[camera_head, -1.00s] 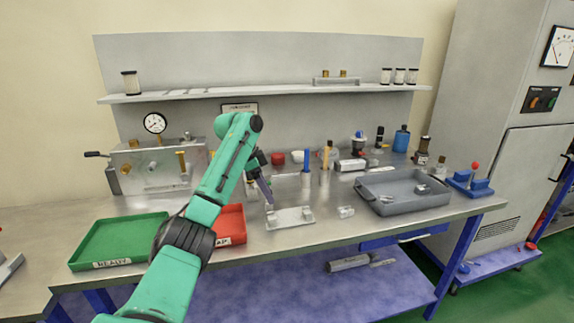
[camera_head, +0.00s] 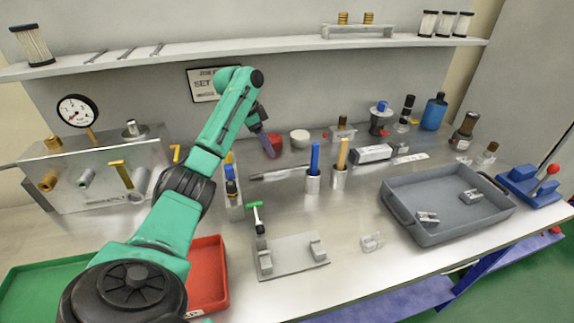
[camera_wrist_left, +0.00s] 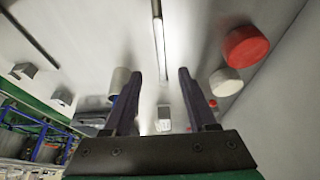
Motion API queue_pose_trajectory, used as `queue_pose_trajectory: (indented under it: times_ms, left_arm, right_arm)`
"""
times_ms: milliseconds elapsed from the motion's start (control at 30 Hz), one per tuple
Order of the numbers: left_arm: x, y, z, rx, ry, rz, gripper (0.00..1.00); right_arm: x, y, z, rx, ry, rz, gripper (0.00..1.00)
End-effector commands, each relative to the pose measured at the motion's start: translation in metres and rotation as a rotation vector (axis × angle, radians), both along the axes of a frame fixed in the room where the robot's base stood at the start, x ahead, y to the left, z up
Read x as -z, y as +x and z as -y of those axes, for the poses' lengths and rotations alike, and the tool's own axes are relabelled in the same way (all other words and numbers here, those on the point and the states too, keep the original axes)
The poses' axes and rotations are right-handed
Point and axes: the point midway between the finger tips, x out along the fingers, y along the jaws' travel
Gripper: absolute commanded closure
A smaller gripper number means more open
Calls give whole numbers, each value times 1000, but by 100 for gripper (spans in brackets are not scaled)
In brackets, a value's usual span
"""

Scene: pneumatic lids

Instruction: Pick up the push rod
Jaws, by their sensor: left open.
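The push rod looks to be the long thin grey rod (camera_head: 278,174) lying flat on the bench behind the blue and yellow handled tools. In the left wrist view the rod (camera_wrist_left: 159,40) runs away from me, with its near end ahead of the gap between the fingers. My left gripper (camera_head: 264,140) is above the bench, just behind and left of the rod in the head view. Its two dark purple fingers (camera_wrist_left: 157,92) are apart with nothing held between them. My right gripper is not in view.
A red round part (camera_head: 272,145) and a white one (camera_head: 300,139) stand close behind the rod. Blue-handled (camera_head: 314,160) and yellow-handled (camera_head: 342,156) tools stand upright in front. A grey tray (camera_head: 450,232) is at right, a red tray (camera_head: 209,262) by my arm.

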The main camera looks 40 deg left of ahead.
Motion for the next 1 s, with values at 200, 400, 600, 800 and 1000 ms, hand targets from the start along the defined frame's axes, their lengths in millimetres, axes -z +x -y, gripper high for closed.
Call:
queue_pose_trajectory:
  times_ms: [200,400,600,800,1000]
  left_arm:
    - [41,15,10,-1,-1,-2,43]
    - [68,25,17,0,-3,-4,43]
    - [96,34,22,0,1,0,43]
    - [96,34,21,0,1,0,54]
    - [96,34,21,0,1,0,100]
  right_arm:
    - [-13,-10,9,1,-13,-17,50]
    - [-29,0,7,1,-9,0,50]
    - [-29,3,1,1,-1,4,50]
    - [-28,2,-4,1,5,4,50]
    - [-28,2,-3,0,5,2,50]
